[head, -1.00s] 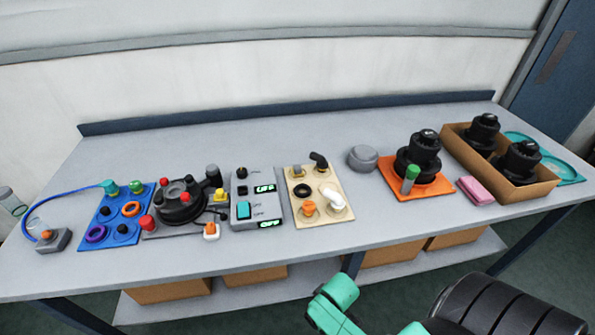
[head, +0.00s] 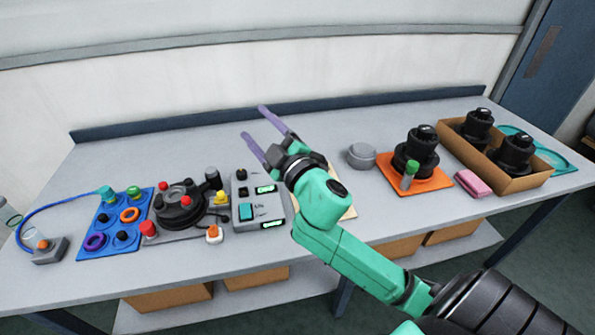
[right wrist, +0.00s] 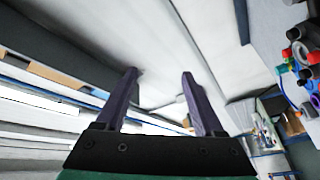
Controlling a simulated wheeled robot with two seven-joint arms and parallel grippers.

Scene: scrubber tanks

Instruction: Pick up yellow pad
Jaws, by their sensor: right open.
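I make out no yellow pad in these views. A small pink block-like pad (head: 473,183) lies on the grey table between the orange mat and the cardboard tray. My right gripper (head: 254,121) is open and empty, its two purple fingers apart above the table and pointing to the back left. The fingers also show in the right wrist view (right wrist: 158,74) with nothing between them. My right forearm hides most of a beige board (head: 345,205) and its fittings. My left gripper is out of view.
On the left are a blue tray (head: 82,250) of rings and knobs, a black round device (head: 180,207) and a grey display box (head: 246,190). On the right are a grey round lid (head: 361,156), an orange mat (head: 435,182) and a cardboard tray (head: 517,187). The table's back strip is clear.

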